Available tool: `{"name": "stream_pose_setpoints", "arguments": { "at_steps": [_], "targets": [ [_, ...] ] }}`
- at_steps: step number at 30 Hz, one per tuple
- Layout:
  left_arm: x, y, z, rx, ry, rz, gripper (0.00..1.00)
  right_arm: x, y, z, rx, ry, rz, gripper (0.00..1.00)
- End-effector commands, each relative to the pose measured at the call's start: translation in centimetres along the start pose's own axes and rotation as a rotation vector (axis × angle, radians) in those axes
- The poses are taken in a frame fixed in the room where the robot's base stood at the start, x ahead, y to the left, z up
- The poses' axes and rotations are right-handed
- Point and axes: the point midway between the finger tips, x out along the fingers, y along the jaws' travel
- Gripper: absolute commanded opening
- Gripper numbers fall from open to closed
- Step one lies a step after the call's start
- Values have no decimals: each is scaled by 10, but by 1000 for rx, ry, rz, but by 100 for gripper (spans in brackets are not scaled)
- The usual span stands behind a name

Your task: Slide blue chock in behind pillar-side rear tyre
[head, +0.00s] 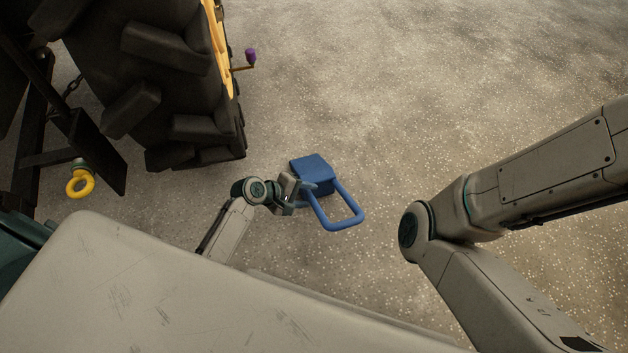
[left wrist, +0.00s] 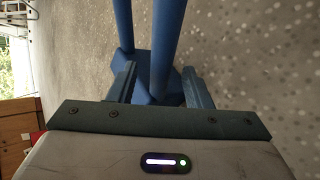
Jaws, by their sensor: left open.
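The blue chock (head: 312,171) lies on the floor, a solid block with a looped handle (head: 342,222) towards the lower right. The big black rear tyre (head: 165,75) stands to its upper left, with bare floor between them. My left gripper (head: 299,193) is at the chock, by the handle's near side. In the left wrist view its two fingers (left wrist: 160,88) are open, with a blue handle bar (left wrist: 165,45) between them and the block (left wrist: 150,75) beyond. I cannot tell whether a finger touches the bar. My right gripper is out of view; only my right arm shows.
A yellow eye ring (head: 80,183) and dark hitch bars (head: 62,155) are left of the tyre. A purple-tipped lever (head: 250,57) sticks out from the yellow wheel part. Open speckled floor (head: 420,90) lies beyond the chock and to its right.

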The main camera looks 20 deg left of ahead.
Motion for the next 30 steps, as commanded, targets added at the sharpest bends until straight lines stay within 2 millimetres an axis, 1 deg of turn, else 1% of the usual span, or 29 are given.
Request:
{"name": "stream_pose_setpoints", "arguments": {
  "at_steps": [1, 3, 5, 11, 14, 15, 17, 18, 30],
  "targets": [
    [12, -3, -1, -1, -1, 3, 45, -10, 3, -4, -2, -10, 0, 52],
    [19, -3, -1, -1, -1, 1, 45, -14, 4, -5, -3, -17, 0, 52],
    [22, -2, 0, 0, 0, 0, 45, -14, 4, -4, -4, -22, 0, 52],
    [21, 0, 0, 0, 0, 0, 45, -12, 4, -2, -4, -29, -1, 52],
    [20, 0, 0, 0, 0, 0, 27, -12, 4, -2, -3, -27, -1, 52],
    [20, 0, 0, 0, 0, 0, 19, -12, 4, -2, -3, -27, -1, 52],
    [20, 0, 0, 0, 0, 0, 8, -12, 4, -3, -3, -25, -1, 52],
    [20, 0, 0, 0, 0, 0, 0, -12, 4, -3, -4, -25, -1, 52],
    [20, -1, 0, 0, 0, -1, 0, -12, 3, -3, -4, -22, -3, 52]
  ]
}}
